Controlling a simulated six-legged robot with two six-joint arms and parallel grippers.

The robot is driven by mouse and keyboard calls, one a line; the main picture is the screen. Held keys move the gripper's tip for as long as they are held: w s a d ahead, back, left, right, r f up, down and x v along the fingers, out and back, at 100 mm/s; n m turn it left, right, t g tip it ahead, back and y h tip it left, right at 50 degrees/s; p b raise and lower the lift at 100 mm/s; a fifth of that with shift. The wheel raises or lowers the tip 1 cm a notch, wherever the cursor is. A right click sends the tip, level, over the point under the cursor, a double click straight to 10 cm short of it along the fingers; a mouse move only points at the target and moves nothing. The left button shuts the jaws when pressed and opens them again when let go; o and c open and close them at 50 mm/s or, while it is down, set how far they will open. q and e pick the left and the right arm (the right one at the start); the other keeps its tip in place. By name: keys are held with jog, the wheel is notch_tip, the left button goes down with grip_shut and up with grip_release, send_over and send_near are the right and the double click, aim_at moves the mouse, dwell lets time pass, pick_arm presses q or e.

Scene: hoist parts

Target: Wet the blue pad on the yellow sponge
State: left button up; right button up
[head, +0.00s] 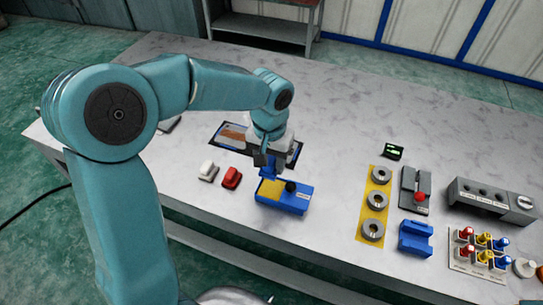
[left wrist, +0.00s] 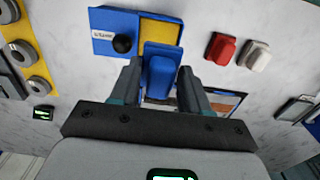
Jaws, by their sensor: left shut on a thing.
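My left gripper (left wrist: 160,92) is shut on the blue pad (left wrist: 161,62), which stands between its two fingers in the left wrist view. In the head view the blue pad (head: 268,171) shows under the gripper, at the back edge of the yellow sponge (head: 270,188). The sponge lies in a blue tray (head: 297,207) with a black knob on it. In the left wrist view the sponge (left wrist: 160,30) shows just beyond the pad. I cannot tell whether pad and sponge touch. My right gripper is not in view.
A red block (head: 231,178) and a white block (head: 208,171) stand left of the tray. A framed board (head: 233,136) lies behind it. To the right are a yellow strip (head: 365,213) with metal rings, a blue holder (head: 415,238) and a control box (head: 490,198). Bare table lies between.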

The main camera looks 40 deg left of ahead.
aim_at(269, 188)
pick_arm(q)
jog(key=shift+d+f, duration=0.1)
jog(key=shift+f, duration=0.05)
jog(key=shift+s+f+b, duration=0.1)
jog(key=shift+f+b, duration=0.25)
jog(key=shift+f, duration=0.05)
jog(key=shift+a+f+b, duration=0.25)
jog(key=shift+f+b, duration=0.1)
jog(key=shift+f, duration=0.15)
jog(key=shift+f+b, duration=2.15)
jog(key=shift+f, duration=0.6)
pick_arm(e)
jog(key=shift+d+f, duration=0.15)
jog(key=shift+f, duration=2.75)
pick_arm(q)
jog(key=shift+d+f, duration=0.1)
jog(key=shift+f, duration=0.1)
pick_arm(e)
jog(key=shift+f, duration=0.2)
pick_arm(q)
notch_tip(269, 188, up, 7)
jog(key=p, duration=0.5)
jog(key=shift+r, duration=0.1)
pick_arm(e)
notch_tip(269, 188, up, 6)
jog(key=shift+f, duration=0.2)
